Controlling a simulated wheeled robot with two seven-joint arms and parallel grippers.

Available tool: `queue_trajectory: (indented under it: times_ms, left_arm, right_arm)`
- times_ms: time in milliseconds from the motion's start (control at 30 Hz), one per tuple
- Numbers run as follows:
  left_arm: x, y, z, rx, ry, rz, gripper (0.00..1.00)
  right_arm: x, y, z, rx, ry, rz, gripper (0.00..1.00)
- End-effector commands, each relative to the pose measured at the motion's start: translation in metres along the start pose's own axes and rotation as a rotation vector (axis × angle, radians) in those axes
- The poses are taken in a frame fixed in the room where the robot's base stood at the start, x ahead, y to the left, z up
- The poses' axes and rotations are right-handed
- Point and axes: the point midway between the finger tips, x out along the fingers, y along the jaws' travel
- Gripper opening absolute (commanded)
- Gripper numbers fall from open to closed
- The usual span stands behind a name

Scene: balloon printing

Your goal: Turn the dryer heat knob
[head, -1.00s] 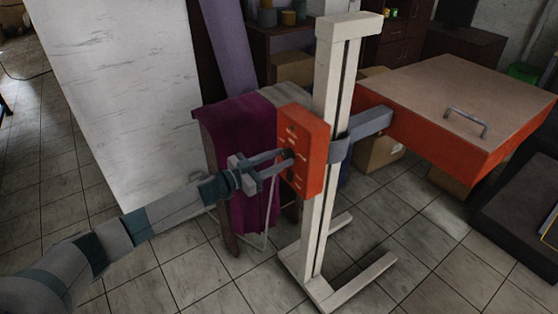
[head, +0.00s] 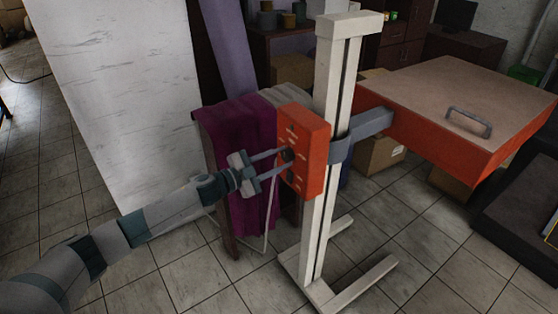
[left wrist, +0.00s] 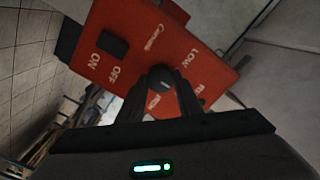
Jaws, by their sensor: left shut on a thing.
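The dryer's orange-red control box (head: 312,160) is mounted on the white upright post. My left gripper (head: 280,159) reaches it from the left and is shut on a dark round knob (head: 288,154) on its face. In the left wrist view the knob (left wrist: 161,79) sits between the two fingertips (left wrist: 160,90), with a pale mark on it. Around it are white labels; LOW is legible, others are blurred. A black rocker switch (left wrist: 112,43) is beside ON and OFF labels. My right gripper is out of view.
The dryer's flat orange head (head: 455,100) with a grey handle (head: 470,122) extends right from the white post (head: 322,210). A purple cloth (head: 245,160) hangs close behind my left gripper. A white panel (head: 120,90) leans at the left. Tiled floor lies open in front.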

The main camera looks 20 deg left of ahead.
Motion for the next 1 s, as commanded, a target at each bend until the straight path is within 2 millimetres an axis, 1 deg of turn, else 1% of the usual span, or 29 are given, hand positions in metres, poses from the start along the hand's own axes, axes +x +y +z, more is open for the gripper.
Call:
queue_trajectory:
  times_ms: [367, 400, 433, 467, 800, 1000]
  left_arm:
    - [0.000, 0.000, 0.000, 0.006, -0.001, 0.000, 0.10]
    - [0.000, 0.000, 0.000, 0.005, -0.001, 0.000, 0.39]
    - [0.000, 0.000, 0.000, 0.005, -0.001, 0.000, 0.46]
    - [0.000, 0.000, 0.000, 0.005, -0.001, 0.000, 0.51]
    - [-0.001, 0.000, 0.000, 0.005, -0.001, 0.000, 0.51]
    - [-0.012, 0.001, 0.002, 0.005, -0.001, 0.000, 0.51]
  right_arm:
    - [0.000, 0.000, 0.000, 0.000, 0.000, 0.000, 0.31]
    - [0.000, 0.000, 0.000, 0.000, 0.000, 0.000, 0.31]
    - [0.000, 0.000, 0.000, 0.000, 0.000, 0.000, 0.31]
    - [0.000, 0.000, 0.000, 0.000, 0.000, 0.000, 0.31]
    - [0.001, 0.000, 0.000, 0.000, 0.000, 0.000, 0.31]
    - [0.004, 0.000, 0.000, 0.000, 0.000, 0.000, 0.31]
